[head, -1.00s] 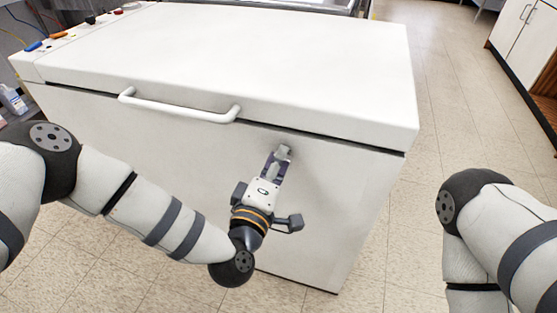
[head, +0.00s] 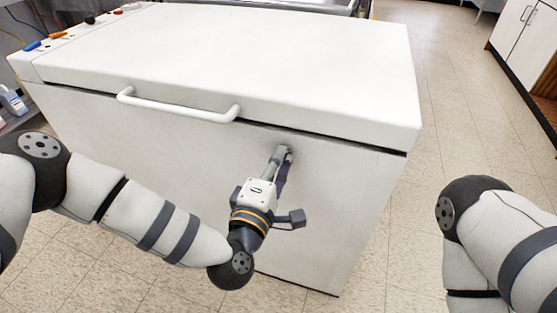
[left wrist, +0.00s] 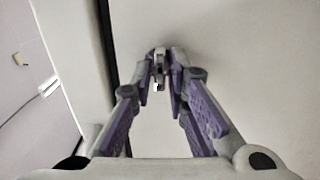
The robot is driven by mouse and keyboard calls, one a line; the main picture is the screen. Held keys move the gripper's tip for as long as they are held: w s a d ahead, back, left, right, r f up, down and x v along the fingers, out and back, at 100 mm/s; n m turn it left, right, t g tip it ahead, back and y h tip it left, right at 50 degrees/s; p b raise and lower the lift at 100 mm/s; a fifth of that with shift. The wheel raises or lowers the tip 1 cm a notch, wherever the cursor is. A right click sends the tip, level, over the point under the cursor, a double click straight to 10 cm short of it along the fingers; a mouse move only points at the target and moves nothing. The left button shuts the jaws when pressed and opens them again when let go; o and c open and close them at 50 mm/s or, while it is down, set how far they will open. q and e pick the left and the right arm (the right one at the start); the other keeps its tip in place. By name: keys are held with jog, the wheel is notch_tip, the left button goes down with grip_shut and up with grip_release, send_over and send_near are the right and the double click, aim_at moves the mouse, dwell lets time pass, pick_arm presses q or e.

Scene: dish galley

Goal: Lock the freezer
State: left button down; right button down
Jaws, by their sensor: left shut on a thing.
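The white chest freezer (head: 215,160) fills the middle of the head view with its lid (head: 230,55) down. A white bar handle (head: 178,108) is on the lid's front. My left gripper (head: 283,156) is at the front face, just below the lid edge and right of the handle. It is shut on a small grey metal lock piece, probably a key or latch, which shows between the fingertips in the left wrist view (left wrist: 159,70). The fingers hide most of that piece in the head view. My right gripper is out of view; only my right arm shows.
Several small coloured items, one orange (head: 58,35) and one blue (head: 32,46), lie at the freezer's far left. A bottle (head: 13,100) stands left of it. Tiled floor (head: 455,120) is clear on the right, before a white cabinet (head: 522,40).

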pick_arm(q)
jog(key=c, duration=1.7)
grip_release()
jog(key=v, duration=1.2)
jog(key=shift+s, duration=0.1)
jog(key=shift+d, duration=0.1)
